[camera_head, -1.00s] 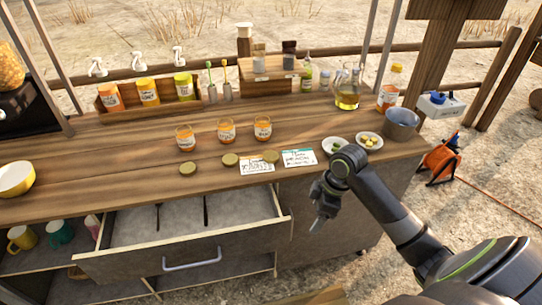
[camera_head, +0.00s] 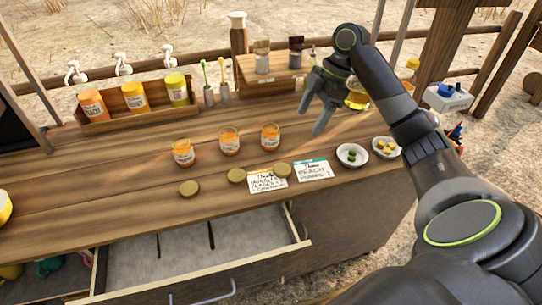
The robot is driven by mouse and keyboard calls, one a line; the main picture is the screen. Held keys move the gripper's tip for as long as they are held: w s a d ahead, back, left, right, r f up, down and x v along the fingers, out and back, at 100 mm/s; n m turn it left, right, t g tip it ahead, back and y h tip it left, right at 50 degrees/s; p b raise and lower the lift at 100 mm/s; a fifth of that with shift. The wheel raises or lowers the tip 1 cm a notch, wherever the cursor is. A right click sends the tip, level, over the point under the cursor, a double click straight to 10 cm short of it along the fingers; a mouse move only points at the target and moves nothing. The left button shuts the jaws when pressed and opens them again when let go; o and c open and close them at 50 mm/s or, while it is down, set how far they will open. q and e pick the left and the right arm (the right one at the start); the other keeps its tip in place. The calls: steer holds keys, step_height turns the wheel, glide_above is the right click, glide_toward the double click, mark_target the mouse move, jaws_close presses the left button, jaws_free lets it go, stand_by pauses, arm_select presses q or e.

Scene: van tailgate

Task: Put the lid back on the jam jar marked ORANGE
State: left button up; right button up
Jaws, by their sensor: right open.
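Three open jam jars with orange contents stand in a row on the wooden counter: a left jar (camera_head: 183,154), a middle jar (camera_head: 229,143) and a right jar (camera_head: 270,138). Their labels are too small to read, so I cannot tell which says ORANGE. Three gold lids lie in front of them: a left lid (camera_head: 188,188), a middle lid (camera_head: 236,175) and a right lid (camera_head: 281,169), which is at the edge of a card. My right gripper (camera_head: 312,119) is open and empty, above the counter to the right of the jars, fingers pointing down. My left gripper is out of view.
Two written cards (camera_head: 314,171) lie near the front edge. Two small bowls (camera_head: 352,155) stand to their right. A rack of bottles (camera_head: 138,104) and a wooden box (camera_head: 277,74) stand at the back. A drawer (camera_head: 190,240) hangs open below the counter.

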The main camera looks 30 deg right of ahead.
steer(key=w, duration=0.1)
steer(key=p, duration=0.1)
glide_toward(283, 168)
steer(key=shift+w+a+f, duration=0.1)
steer(key=shift+a+f, duration=0.55)
steer(key=shift+f, duration=0.2)
steer(key=shift+a+f, duration=0.15)
steer(key=shift+f, duration=0.25)
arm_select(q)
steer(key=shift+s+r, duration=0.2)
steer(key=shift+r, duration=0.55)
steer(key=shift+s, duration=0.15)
arm_select(e)
steer(key=p+x, duration=0.1)
steer(key=x, duration=0.3)
steer(key=shift+p, duration=0.3)
steer(key=shift+f, duration=0.65)
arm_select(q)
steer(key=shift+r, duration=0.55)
